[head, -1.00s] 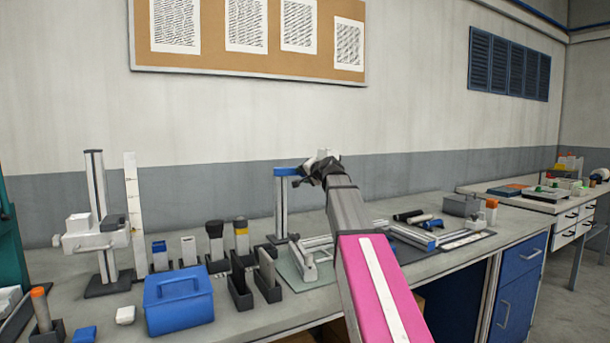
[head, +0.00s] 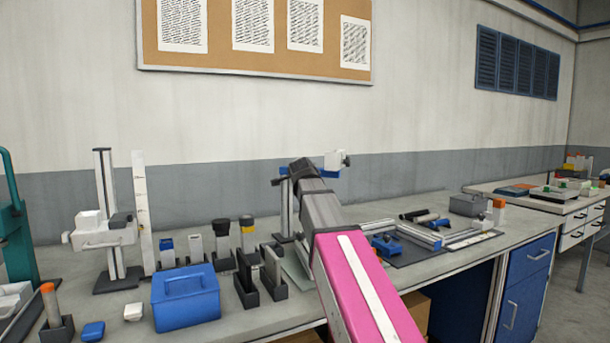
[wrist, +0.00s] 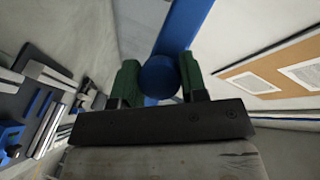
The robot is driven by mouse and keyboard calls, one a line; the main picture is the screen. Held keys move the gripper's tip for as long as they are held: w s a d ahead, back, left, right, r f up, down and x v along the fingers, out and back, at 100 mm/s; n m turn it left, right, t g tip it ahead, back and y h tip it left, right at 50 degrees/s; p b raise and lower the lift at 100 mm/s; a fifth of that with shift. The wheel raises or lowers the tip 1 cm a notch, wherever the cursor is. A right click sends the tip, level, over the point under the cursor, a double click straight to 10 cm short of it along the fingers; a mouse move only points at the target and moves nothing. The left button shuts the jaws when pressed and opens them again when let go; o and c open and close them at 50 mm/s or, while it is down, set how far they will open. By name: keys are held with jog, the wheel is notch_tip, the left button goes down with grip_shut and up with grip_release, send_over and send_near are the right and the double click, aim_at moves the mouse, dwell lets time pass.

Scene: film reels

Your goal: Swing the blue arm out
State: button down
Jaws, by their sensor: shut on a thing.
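The blue arm (head: 328,172) sits at the top of a grey post (head: 287,210) on the bench. My wrist and arm cross in front of its middle, so only short blue parts show on either side. In the wrist view the blue arm (wrist: 185,40) runs away toward the top. A round blue knob (wrist: 160,72) lies between the green fingers of my gripper (wrist: 158,88), which is shut on it. In the head view my fingers are hidden behind my wrist. A white block (head: 335,160) shows at the right end of the blue arm.
A blue box (head: 185,298), dark holders (head: 246,280) and a white measuring stand (head: 104,225) are to the left. A dark mat (head: 415,248) with rails and small tools lies to the right. The wall is close behind the post.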

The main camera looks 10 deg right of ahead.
jog(key=s+a+m+g+h, duration=0.1)
jog(key=a+m+g+h, duration=0.5)
jog(key=m+h, duration=0.3)
jog(key=shift+a+r+h, duration=0.2)
jog(key=shift+a+h, duration=0.3)
jog(key=shift+a, duration=0.2)
jog(key=shift+s, duration=0.1)
jog(key=c, duration=0.7)
grip_release()
jog(key=shift+o, duration=0.2)
jog(key=shift+s+d+f, duration=0.1)
jog(key=v, duration=1)
jog(key=shift+a, duration=0.4)
